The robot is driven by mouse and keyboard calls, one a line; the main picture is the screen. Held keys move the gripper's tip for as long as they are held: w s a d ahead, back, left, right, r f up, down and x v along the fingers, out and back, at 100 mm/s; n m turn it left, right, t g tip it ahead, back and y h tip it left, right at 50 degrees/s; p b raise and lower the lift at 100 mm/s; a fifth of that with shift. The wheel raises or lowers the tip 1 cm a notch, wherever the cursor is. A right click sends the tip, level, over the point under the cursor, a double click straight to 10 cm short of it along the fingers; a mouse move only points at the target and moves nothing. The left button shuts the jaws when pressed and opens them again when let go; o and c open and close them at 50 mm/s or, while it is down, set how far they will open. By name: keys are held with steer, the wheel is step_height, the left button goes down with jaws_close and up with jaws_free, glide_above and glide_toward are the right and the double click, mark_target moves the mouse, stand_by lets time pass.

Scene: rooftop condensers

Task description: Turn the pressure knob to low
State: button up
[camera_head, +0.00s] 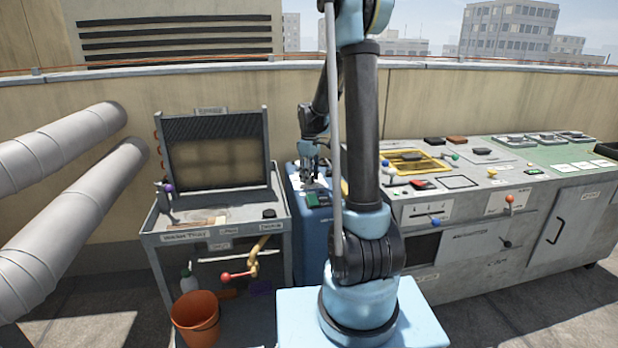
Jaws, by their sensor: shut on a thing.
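My gripper (309,178) is down at the top of a blue unit (310,228), between the grey wash stand and the long counter. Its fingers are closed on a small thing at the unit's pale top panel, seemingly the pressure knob. The fingers cover the knob, so its shape, its pointer and any low marking cannot be made out. A green block-like part (313,199) sits on the unit's front edge, just below the fingers. My arm stands upright in the middle and hides part of the unit's right side.
The grey wash stand (215,240) is at left, with a framed panel (215,150) and a red-handled valve (236,276). An orange bucket (196,318) stands on the floor. The long counter (480,215) with levers and buttons fills the right. Thick pipes (60,150) are far left.

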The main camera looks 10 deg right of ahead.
steer(key=shift+w, duration=0.1)
steer(key=o, duration=1.1)
steer(key=shift+c, duration=0.2)
step_height(320, 180, up, 12)
